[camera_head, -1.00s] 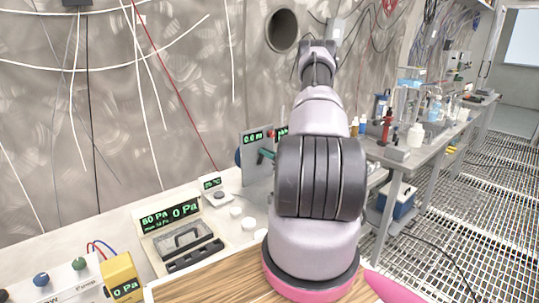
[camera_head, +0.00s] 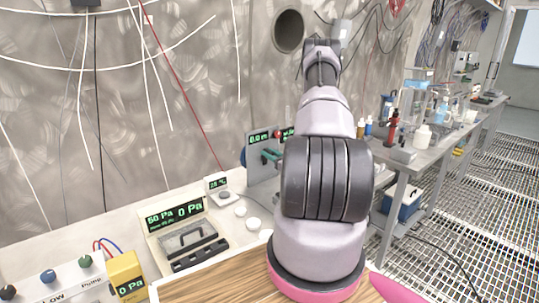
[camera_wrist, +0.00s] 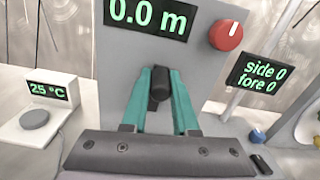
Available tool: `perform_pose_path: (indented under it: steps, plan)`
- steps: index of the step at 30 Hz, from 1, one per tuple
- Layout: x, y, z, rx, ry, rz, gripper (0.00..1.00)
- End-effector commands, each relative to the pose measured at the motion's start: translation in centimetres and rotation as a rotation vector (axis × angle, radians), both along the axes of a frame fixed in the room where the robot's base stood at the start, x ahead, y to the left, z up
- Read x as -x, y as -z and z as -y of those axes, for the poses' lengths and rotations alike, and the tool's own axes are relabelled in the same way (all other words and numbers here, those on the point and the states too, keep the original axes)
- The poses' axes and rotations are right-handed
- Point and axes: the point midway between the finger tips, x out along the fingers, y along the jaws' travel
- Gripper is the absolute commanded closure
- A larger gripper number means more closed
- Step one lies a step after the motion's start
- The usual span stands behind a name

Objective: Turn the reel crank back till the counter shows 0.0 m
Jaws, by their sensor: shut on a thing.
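The grey upright panel (camera_wrist: 205,75) carries the counter (camera_wrist: 150,16), which reads 0.0 m in the wrist view. The counter also shows small on the panel in the head view (camera_head: 259,138). My gripper (camera_wrist: 160,74) has teal fingers shut on the dark crank handle (camera_wrist: 160,88) in front of the panel, below the counter. The rest of the crank is hidden behind the handle and fingers. In the head view my arm covers the right part of the panel. A blue round edge (camera_head: 243,157), perhaps the reel, shows at the panel's left.
A red knob (camera_wrist: 226,34) sits right of the counter. A display (camera_wrist: 260,73) reads side 0, fore 0. A 25 °C hot-plate-like device (camera_wrist: 45,105) stands left.

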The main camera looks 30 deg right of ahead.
Motion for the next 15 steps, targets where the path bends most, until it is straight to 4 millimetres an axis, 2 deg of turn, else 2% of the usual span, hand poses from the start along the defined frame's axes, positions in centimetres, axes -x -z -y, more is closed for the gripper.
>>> perform_pose_path:
  steps: [3,4,6,15]
  plan:
    - [0.14,0.13,0.27,0.001,0.005,-0.003,1.0]
    - [0.14,0.13,0.27,0.001,0.005,-0.003,0.69]
    - [0.14,0.12,0.27,0.001,0.005,-0.003,0.43]
    - [0.09,0.05,0.14,0.0,0.002,-0.002,0.43]
